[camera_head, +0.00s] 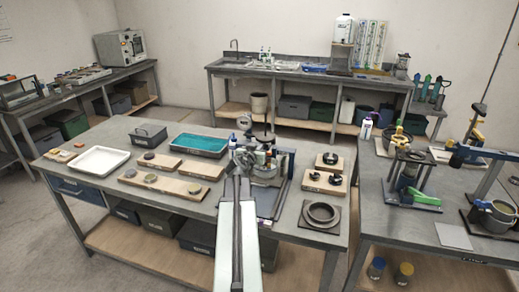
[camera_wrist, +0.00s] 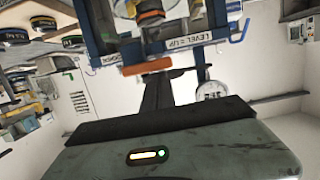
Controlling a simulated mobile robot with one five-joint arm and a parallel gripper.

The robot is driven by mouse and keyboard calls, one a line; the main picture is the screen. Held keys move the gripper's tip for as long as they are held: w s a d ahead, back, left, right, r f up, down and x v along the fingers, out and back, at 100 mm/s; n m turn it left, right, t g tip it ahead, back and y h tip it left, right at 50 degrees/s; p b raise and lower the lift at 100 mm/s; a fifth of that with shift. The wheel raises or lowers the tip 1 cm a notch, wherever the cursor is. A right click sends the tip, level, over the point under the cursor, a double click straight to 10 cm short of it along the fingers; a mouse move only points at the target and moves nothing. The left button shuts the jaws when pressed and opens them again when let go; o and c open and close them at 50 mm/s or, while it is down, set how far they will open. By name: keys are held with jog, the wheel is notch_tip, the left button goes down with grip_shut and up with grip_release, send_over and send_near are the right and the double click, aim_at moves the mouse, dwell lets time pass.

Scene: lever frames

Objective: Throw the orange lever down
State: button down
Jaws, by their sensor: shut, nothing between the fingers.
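The orange lever (camera_wrist: 147,67) shows in the wrist view as a short bar, roughly level with a slight tilt, in front of a blue frame (camera_wrist: 185,42). A white label on the frame appears to read "LEVEL = UP". My gripper (camera_wrist: 157,84) is shut and empty; its dark fingers reach up the picture close to the lever. I cannot tell whether they touch. In the head view my arm reaches to the device (camera_head: 268,172) on the middle table, where the lever is too small to make out.
The middle table (camera_head: 290,238) also carries a white tray (camera_head: 97,160), a teal tray (camera_head: 199,145), wooden boards with round parts (camera_head: 160,187), and a dark ring on a plate (camera_head: 320,214) right of my arm. Another table (camera_head: 400,225) with blue clamps stands at right.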

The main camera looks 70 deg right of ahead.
jog(key=shift+a+f+n, duration=0.1)
jog(key=shift+a+n, duration=0.2)
